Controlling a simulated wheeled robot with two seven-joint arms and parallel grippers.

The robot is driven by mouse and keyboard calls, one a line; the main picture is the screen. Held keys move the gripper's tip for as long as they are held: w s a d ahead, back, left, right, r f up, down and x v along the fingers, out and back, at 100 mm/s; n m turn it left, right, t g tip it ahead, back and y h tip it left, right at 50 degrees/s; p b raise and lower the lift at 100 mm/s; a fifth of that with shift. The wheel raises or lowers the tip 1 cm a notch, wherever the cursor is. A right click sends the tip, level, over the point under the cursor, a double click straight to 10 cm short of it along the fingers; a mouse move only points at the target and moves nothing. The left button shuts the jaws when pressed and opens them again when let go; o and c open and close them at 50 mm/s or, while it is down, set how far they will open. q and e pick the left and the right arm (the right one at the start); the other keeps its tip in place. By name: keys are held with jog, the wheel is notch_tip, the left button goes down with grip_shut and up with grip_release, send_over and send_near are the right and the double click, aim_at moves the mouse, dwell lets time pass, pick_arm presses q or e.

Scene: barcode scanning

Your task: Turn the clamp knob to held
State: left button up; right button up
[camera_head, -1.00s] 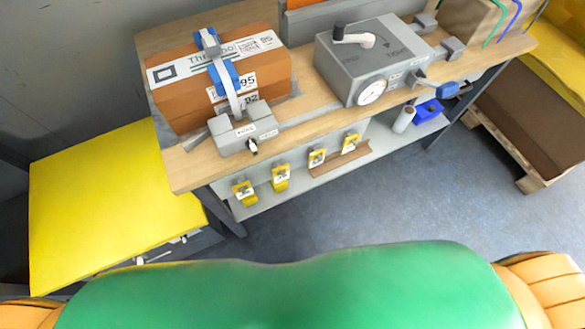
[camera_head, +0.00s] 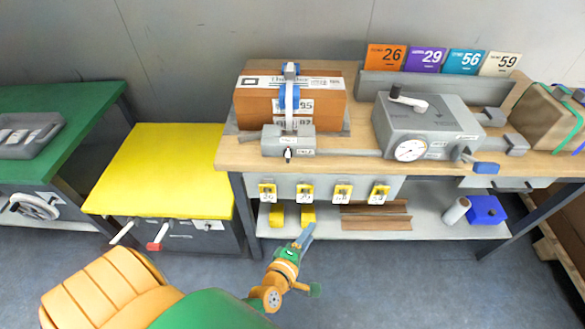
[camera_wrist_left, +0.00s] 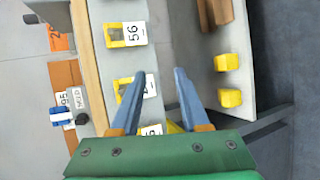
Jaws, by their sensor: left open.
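A brown box (camera_head: 252,107) on the wooden bench has a white strap (camera_head: 290,115) with blue buckles over it. In front of the box is a grey clamp block (camera_head: 270,146) with white labels, and a small dark knob (camera_head: 288,154) on its front face. The knob's setting is too small to read. My left gripper (camera_head: 307,232) is in front of the bench, below and apart from the knob. In the left wrist view its blue fingers (camera_wrist_left: 160,76) are spread with nothing held, near the yellow tags. My right gripper is not in view.
The wooden bench (camera_head: 228,155) carries a grey gauge box (camera_head: 395,127) with a crank. Yellow tags (camera_head: 342,192) hang along its front edge, above a shelf (camera_head: 330,227). A yellow table (camera_head: 165,170) stands left. Number cards (camera_head: 425,59) stand at the back.

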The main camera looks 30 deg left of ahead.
pick_arm(q)
jog(key=w+a+r+n+t+y+b, duration=0.1)
jog(key=w+a+r+n+y, duration=0.1)
jog(key=r+n, duration=0.35)
jog(key=w+a+r+n+t+y, duration=0.1)
jog(key=w+a+r+n+y, duration=0.2)
jog(key=n, duration=0.4)
jog(key=n+y, duration=0.3)
jog(key=n, duration=0.6)
send_near(288, 159)
jog(key=w, duration=0.2)
jog(key=shift+n+g+y, duration=0.3)
jog(key=shift+n+g, duration=0.1)
jog(key=shift+n, duration=0.15)
jog(key=x, duration=0.7)
jog(key=shift+w+a, duration=0.1)
jog(key=shift+a, duration=0.35)
grip_shut()
